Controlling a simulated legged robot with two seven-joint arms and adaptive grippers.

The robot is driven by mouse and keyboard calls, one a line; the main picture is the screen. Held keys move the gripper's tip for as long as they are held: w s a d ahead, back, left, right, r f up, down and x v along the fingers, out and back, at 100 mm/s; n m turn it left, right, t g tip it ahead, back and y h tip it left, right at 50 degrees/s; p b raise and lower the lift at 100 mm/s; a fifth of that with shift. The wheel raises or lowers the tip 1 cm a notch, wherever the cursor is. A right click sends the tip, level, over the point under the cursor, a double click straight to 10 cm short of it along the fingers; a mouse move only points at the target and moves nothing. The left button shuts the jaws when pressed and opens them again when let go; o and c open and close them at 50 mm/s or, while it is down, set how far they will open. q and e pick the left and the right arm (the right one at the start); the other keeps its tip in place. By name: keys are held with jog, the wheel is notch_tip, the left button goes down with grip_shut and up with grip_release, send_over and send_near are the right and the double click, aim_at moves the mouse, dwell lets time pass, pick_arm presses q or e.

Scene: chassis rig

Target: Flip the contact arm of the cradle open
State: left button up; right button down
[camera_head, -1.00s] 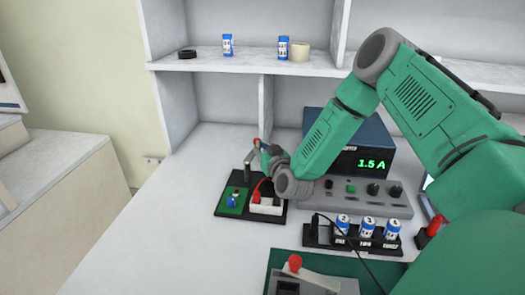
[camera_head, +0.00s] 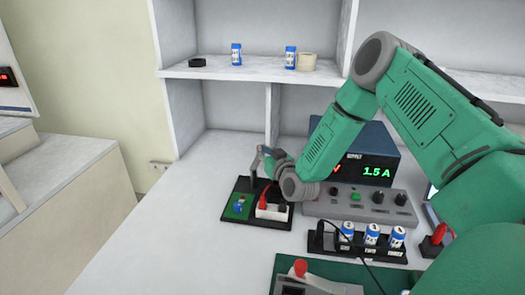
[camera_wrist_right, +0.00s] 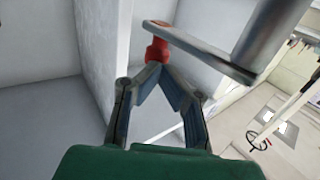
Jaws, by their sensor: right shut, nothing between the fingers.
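The cradle (camera_head: 229,215) is a black base with a green pad, on the bench left of the power supply. A grey upright (camera_head: 253,172) stands at its back. In the right wrist view, the contact arm (camera_wrist_right: 212,56) is a flat metal bar with a red knob (camera_wrist_right: 157,50) at one end, joined to a grey cylinder. My right gripper (camera_head: 264,153) is above the cradle. Its fingers are together and empty (camera_wrist_right: 153,68), right at the red knob; I cannot tell whether they touch it. The knob is not distinguishable in the head view. My left gripper is not in view.
The power supply (camera_head: 375,154) and grey control panel (camera_head: 330,209) stand right of the cradle. A black holder (camera_head: 330,243) with blue-and-white cells and a red-knobbed fixture (camera_head: 318,289) are nearer. The bench left of the cradle is clear.

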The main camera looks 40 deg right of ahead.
jog(key=v, duration=0.8)
jog(key=shift+w+a, duration=0.1)
jog(key=shift+a, duration=0.15)
jog(key=shift+d, duration=0.1)
